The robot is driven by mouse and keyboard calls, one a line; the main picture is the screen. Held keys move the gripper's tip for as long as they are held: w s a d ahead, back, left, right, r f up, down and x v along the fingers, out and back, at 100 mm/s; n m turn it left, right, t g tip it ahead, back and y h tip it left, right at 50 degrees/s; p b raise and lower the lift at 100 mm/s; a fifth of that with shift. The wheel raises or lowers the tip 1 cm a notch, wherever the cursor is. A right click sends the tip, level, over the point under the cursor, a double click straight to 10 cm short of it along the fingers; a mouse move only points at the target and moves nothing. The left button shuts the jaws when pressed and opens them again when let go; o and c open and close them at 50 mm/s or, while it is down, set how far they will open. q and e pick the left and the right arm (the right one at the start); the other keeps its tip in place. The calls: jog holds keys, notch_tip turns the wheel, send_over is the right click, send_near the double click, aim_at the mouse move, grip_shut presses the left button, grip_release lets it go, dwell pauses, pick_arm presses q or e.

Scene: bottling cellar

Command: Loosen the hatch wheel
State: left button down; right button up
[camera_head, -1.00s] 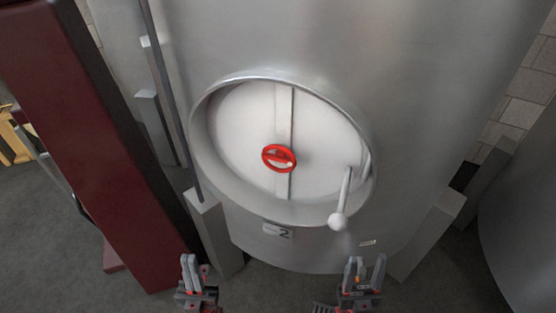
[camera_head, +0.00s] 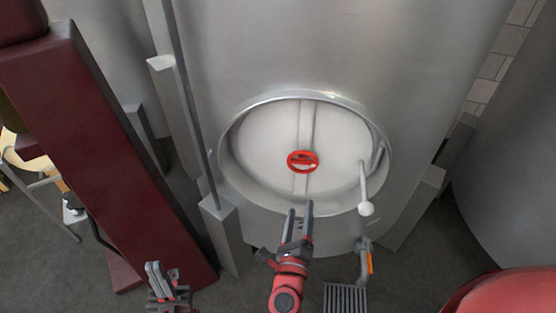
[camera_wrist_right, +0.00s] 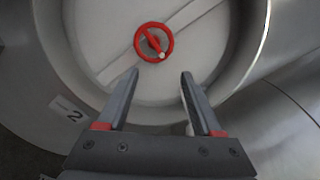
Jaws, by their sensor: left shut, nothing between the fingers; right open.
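The red hatch wheel (camera_head: 302,161) sits at the middle of the round pale hatch door (camera_head: 262,140), on a bar across it. It also shows ahead of the fingers in the right wrist view (camera_wrist_right: 154,42). My right gripper (camera_head: 299,208) is open and empty, below the wheel and apart from it, in front of the hatch's lower rim. Its two fingers show in the right wrist view (camera_wrist_right: 158,78). My left gripper (camera_head: 154,266) is shut and empty, low at the left, away from the hatch. A lever with a white ball knob (camera_head: 366,208) is at the hatch's right side.
The hatch is in a large steel tank (camera_head: 330,50). A dark red post (camera_head: 100,140) slants along the left. A pipe with an orange handle (camera_head: 370,262) and a floor grate (camera_head: 345,298) lie below the hatch. A number 2 plate (camera_wrist_right: 69,109) is by the rim.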

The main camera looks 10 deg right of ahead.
jog(key=p, duration=0.2)
send_near(302, 164)
jog(key=shift+m+y, duration=0.3)
jog(key=shift+y, duration=0.1)
jog(key=x, duration=0.8)
jog(key=shift+w+d+r, duration=0.2)
jog(key=shift+d+r, duration=0.1)
jog(key=shift+r, duration=0.1)
jog(key=shift+w+d+f, duration=0.2)
jog(key=shift+w, duration=0.3)
grip_shut()
